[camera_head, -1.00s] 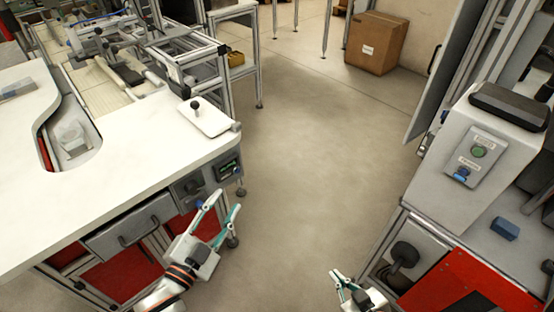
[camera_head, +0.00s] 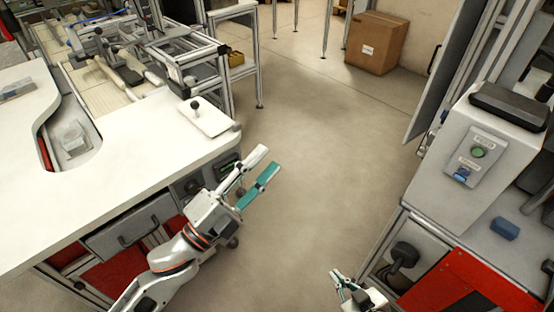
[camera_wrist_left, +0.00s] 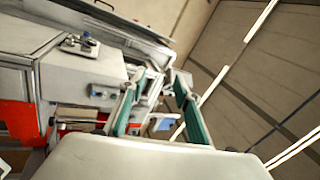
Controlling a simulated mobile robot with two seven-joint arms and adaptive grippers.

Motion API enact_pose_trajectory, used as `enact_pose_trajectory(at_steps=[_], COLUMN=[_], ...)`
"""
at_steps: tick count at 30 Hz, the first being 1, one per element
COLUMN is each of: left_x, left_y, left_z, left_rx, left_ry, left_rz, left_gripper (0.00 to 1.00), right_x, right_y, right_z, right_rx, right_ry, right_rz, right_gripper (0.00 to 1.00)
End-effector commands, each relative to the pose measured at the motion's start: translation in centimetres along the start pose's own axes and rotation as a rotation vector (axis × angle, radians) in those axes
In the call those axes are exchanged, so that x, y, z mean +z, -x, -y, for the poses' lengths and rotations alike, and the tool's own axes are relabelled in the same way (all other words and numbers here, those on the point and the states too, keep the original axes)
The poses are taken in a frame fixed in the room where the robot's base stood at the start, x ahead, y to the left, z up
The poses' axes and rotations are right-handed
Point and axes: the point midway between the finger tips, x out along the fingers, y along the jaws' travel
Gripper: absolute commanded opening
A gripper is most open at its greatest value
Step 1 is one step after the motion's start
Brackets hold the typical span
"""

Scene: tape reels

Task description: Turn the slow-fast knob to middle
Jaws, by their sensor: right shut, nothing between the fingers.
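A dark round knob (camera_head: 193,186) sits on the front panel of the white left-hand bench; I cannot read its label. My right gripper (camera_head: 345,281) is shut and empty at the bottom, left of the console.
A white plate with a black lever (camera_head: 206,116) lies on the bench corner. A small display (camera_head: 228,166) is beside the dark knob, and a drawer (camera_head: 130,226) is to its left. The grey console (camera_head: 497,155) stands right. Open floor (camera_head: 315,190) lies between.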

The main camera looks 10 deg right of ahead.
Motion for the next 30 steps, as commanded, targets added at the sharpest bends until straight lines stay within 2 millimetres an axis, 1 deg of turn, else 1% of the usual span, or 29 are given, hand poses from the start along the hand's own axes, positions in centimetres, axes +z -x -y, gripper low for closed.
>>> enact_pose_trajectory(at_steps=[1, 6, 12, 30], left_x=[-0.7, -2.6, -3.8, -4.0], left_y=[-0.5, -1.5, -1.9, -2.0], left_z=[0.5, 1.3, 1.7, 1.8], left_rx=[-0.006, -0.02, -0.029, -0.031], left_ry=[-0.033, -0.122, -0.176, -0.183], left_rz=[-0.032, -0.116, -0.166, -0.173], left_gripper=[0.32, 0.32, 0.32, 0.32], right_x=[0.0, 0.0, 0.0, 0.0], right_y=[0.0, 0.0, 0.0, 0.0], right_z=[0.0, 0.0, 0.0, 0.1], right_rx=[0.0, 0.0, 0.0, -0.001], right_ry=[0.0, 0.0, 0.0, -0.001], right_rz=[0.0, 0.0, 0.0, 0.0], right_gripper=[0.0, 0.0, 0.0, 0.0])
